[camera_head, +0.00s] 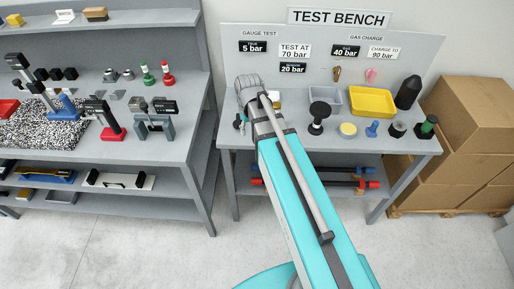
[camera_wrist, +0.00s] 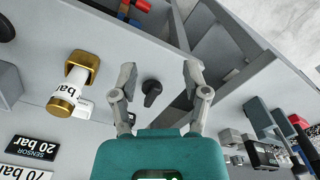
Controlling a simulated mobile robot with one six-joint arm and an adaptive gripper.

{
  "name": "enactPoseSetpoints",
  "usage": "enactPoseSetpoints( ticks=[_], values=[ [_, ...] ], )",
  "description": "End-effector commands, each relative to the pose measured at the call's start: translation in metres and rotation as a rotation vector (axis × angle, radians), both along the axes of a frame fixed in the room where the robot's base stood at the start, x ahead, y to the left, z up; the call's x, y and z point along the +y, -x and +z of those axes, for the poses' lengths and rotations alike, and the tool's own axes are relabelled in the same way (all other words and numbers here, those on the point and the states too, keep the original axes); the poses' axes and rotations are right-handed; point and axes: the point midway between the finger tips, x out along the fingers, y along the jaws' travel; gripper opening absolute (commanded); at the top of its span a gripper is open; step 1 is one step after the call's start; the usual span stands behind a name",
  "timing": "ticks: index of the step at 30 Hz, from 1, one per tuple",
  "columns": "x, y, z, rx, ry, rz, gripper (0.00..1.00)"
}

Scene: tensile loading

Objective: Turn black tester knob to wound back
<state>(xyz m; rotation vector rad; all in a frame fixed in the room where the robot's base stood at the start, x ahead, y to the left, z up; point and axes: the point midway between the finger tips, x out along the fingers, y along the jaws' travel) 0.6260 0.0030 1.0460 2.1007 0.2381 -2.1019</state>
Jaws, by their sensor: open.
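A small black knob (camera_wrist: 152,90) with a narrow raised grip shows in the wrist view, on the grey bench top near its edge. In that view my gripper (camera_wrist: 158,74) is open, with one finger on each side of the knob. Neither finger visibly touches it; the height between them is hard to judge. In the head view my arm reaches to the left end of the test bench, and the wrist hides most of that spot. The tester body around the knob cannot be made out.
A brass-and-white cylinder labelled in bar (camera_wrist: 75,85) stands left of the knob in the wrist view. The test bench (camera_head: 300,142) also holds a yellow tray (camera_head: 372,101) and several small parts at right. A second bench (camera_head: 190,87) with devices stands left, across a gap.

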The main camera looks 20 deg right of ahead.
Motion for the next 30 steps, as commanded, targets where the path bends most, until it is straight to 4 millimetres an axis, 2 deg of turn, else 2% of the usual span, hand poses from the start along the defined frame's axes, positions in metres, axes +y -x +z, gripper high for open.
enactPoseSetpoints(
  ticks=[1, 3, 15, 21, 30],
  values=[
    [0.0, 0.011, -0.002, 0.0, 0.0, -0.014, 0.6],
    [-0.001, 0.021, -0.003, 0.0, 0.0, -0.032, 0.6],
    [-0.003, 0.069, -0.01, 0.0, 0.0, -0.133, 0.6],
    [-0.003, 0.079, -0.011, 0.0, 0.0, -0.157, 0.6],
    [-0.003, 0.08, -0.011, 0.0, 0.0, -0.163, 0.6]
  ],
)
